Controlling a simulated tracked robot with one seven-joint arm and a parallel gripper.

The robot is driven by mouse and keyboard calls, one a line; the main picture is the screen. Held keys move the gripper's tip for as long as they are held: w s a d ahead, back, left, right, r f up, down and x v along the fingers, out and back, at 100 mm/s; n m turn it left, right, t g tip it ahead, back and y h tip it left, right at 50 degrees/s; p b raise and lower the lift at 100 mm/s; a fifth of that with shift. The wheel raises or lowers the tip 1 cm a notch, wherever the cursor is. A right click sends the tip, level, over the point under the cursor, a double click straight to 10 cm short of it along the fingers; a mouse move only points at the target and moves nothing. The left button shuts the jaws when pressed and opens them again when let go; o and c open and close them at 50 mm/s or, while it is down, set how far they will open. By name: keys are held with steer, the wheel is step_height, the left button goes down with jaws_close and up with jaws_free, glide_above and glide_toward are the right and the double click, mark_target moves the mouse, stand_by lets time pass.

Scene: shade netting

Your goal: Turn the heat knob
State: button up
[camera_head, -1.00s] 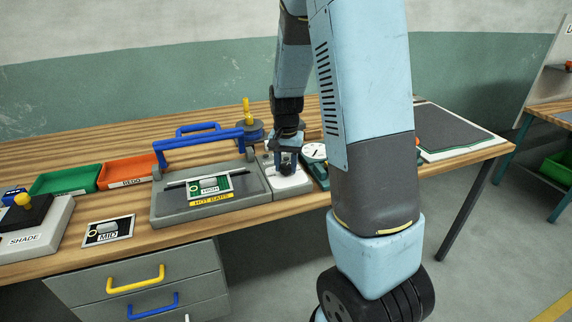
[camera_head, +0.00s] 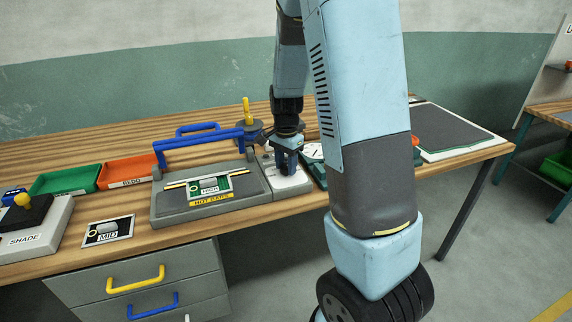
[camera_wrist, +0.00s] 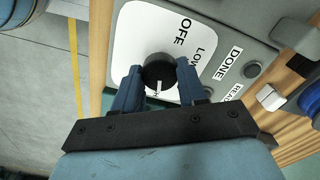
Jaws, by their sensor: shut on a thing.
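The heat knob (camera_wrist: 158,72) is a round black knob with a white pointer mark, on a white dial plate (camera_wrist: 130,45) printed OFF and LOW. In the wrist view the pointer faces toward my gripper, away from OFF and LOW. My gripper (camera_wrist: 160,82) is shut on the knob, one blue finger on each side. In the head view my gripper (camera_head: 288,165) points down onto the white plate at the right end of the grey machine (camera_head: 168,205); the knob is hidden there by the fingers.
The grey machine has a blue handle bar (camera_head: 200,143) and a HOT BARS label (camera_head: 212,199). DONE (camera_wrist: 228,63) and READY labels sit beside the dial. Green (camera_head: 65,181) and orange (camera_head: 127,173) trays, a SHADE box (camera_head: 30,238) and a MID card (camera_head: 107,232) lie left.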

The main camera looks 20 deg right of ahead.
mark_target(286, 165)
steer(key=shift+w, duration=0.1)
steer(key=o, duration=1.1)
steer(key=shift+c, duration=0.2)
step_height(286, 165, up, 14)
steer(key=shift+f, duration=0.15)
steer(key=s+a+r+n+t, duration=0.1)
steer(key=s+r+n+t, duration=0.1)
steer(key=s, duration=0.6)
steer(key=s+a+r+n+t, duration=0.1)
steer(key=s+a+r+n, duration=0.1)
steer(key=s+r+n, duration=0.3)
steer(key=s+a+r+n+t, duration=0.1)
steer(key=s+n, duration=0.4)
steer(key=s, duration=0.6)
step_height(286, 165, up, 2)
steer(key=shift+a+r+n+t, duration=0.3)
steer(key=shift+a+t, duration=0.1)
steer(key=shift+t, duration=0.4)
